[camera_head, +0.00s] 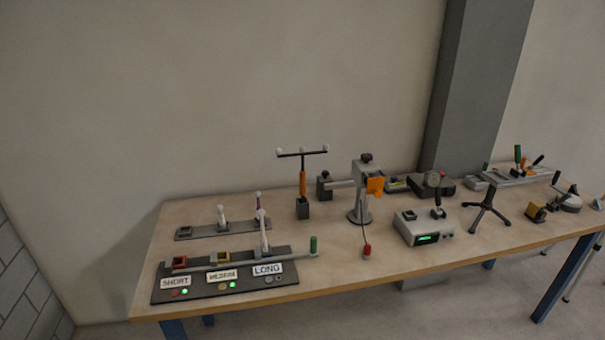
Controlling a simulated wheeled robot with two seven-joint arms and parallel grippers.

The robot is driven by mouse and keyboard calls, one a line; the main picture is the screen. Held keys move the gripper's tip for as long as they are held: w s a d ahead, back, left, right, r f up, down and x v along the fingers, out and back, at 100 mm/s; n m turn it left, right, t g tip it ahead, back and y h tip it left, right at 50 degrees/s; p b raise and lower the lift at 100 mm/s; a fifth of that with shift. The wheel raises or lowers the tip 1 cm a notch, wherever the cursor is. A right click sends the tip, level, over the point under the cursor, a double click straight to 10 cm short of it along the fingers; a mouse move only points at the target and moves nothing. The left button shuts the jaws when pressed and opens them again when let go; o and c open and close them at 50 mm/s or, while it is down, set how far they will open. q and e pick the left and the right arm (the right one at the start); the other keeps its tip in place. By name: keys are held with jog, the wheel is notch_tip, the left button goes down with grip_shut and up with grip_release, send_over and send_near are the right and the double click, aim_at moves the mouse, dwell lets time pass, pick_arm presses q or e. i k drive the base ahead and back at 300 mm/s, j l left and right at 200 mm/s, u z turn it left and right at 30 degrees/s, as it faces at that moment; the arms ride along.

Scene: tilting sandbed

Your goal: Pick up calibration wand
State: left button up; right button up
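The calibration wand (303,174) stands upright on the table in a small dark holder (303,208). It looks T-shaped, with a dark crossbar, several pale balls along the bar and an orange handle. The lower end of the handle is hidden in the holder. Neither of my grippers shows in the head view, and nothing is touching the wand.
The wooden table (345,262) also bears a dark board (220,290) labelled SHORT, MEDIUM and LONG at front left. A grey stand (362,190) with an orange part is right of the wand. A box (423,228) with a green display stands farther right. Bare tabletop lies before the wand.

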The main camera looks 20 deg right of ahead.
aim_at(302, 173)
jog(key=i+j, duration=0.1)
jog(key=i, duration=0.25)
jog(key=i+j+z, duration=0.1)
jog(key=i, duration=0.3)
jog(key=i+j, duration=0.15)
jog(key=i, duration=0.2)
jog(key=z, duration=0.05)
